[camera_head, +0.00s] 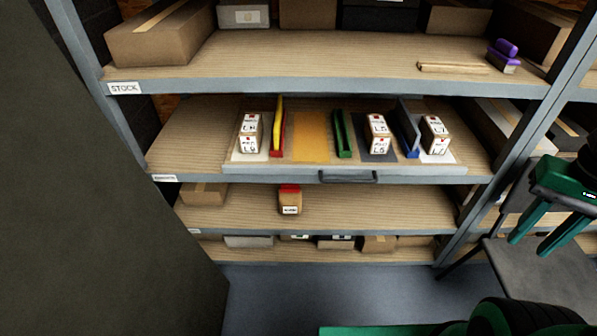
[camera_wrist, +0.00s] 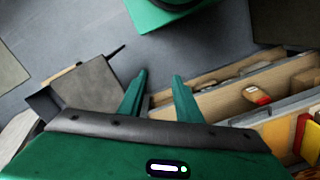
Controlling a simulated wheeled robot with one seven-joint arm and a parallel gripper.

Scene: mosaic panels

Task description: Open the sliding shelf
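The sliding shelf (camera_head: 300,172) is a pale pull-out tray on the middle level of the shelving unit, with a dark handle (camera_head: 347,177) at the middle of its front edge. Its front sits about level with the shelf's front edge. It carries several white-labelled boxes, coloured mats and yellow, green and blue dividers. My gripper (camera_head: 541,241) is green, at the right, well apart from the handle and in front of a grey chair-like seat. Its fingers are spread with nothing between them. The wrist view also shows the open fingers (camera_wrist: 158,80), with part of the shelving at the right.
The grey shelf frame's right post (camera_head: 515,135) stands between the tray and my gripper. A grey seat (camera_head: 540,270) stands at the lower right. A large dark panel (camera_head: 80,200) fills the left. A box with a red top (camera_head: 290,199) sits one level below. Floor in front is clear.

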